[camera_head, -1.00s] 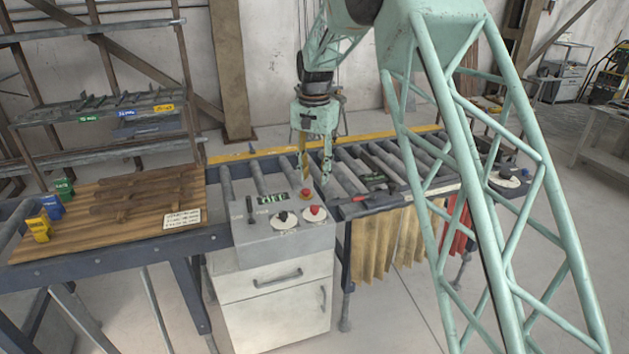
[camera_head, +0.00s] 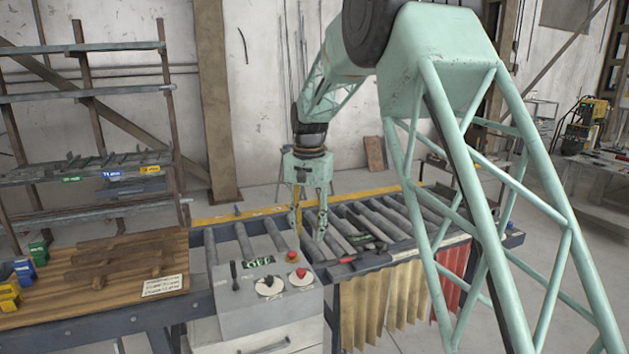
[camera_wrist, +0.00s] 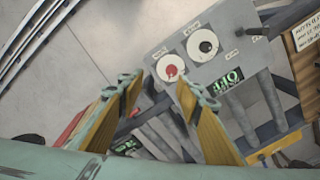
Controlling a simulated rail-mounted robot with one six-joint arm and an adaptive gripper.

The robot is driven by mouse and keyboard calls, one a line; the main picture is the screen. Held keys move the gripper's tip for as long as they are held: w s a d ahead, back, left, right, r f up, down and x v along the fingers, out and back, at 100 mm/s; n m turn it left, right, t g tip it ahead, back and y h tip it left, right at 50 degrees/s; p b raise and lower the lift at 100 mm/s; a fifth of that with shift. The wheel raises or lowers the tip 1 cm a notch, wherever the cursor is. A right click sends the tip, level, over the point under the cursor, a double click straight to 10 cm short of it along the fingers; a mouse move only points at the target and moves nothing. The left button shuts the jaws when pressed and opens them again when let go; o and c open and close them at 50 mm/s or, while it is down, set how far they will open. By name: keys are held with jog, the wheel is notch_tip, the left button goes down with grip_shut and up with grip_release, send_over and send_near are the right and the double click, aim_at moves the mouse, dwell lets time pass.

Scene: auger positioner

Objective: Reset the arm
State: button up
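My gripper (camera_head: 309,222) hangs at the end of my green arm, pointing down above the roller conveyor (camera_head: 372,222), just behind the control panel (camera_head: 262,297). In the wrist view its two yellow fingers (camera_wrist: 157,88) are spread apart with nothing between them. Beyond the fingertips is the grey control panel (camera_wrist: 208,50) with a red knob (camera_wrist: 170,70), a black knob (camera_wrist: 206,46) and a green lit display (camera_wrist: 226,82).
A wooden board (camera_head: 60,300) with brown wooden parts, a note card and coloured bins lies to the left. A shelf rack (camera_head: 90,180) stands behind it. Yellow and red curtains (camera_head: 395,305) hang under the conveyor.

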jog(key=s+d+r+n+t+b, duration=0.1)
jog(key=s+d+r+b, duration=0.1)
jog(key=s+d+r, duration=0.5)
jog(key=s+d+r+b, duration=0.1)
jog(key=s+d+r, duration=0.15)
jog(key=s, duration=0.85)
jog(key=s+d+r+n+t+b, duration=0.1)
jog(key=s+d+r+b, duration=0.1)
jog(key=s+d+r, duration=0.5)
jog(key=s+d+f+b, duration=0.1)
jog(key=s+d+f, duration=0.1)
jog(key=s, duration=0.9)
jog(key=s+d+f+n+t+b, duration=0.1)
jog(key=s+f, duration=0.4)
jog(key=s, duration=0.6)
jog(key=s+d+f+n+b, duration=0.1)
jog(key=s+d+f+b, duration=0.2)
jog(key=s, duration=0.8)
jog(key=shift+s+d+f+t, duration=0.15)
jog(key=shift+s+f+t, duration=0.25)
jog(key=shift+f, duration=0.3)
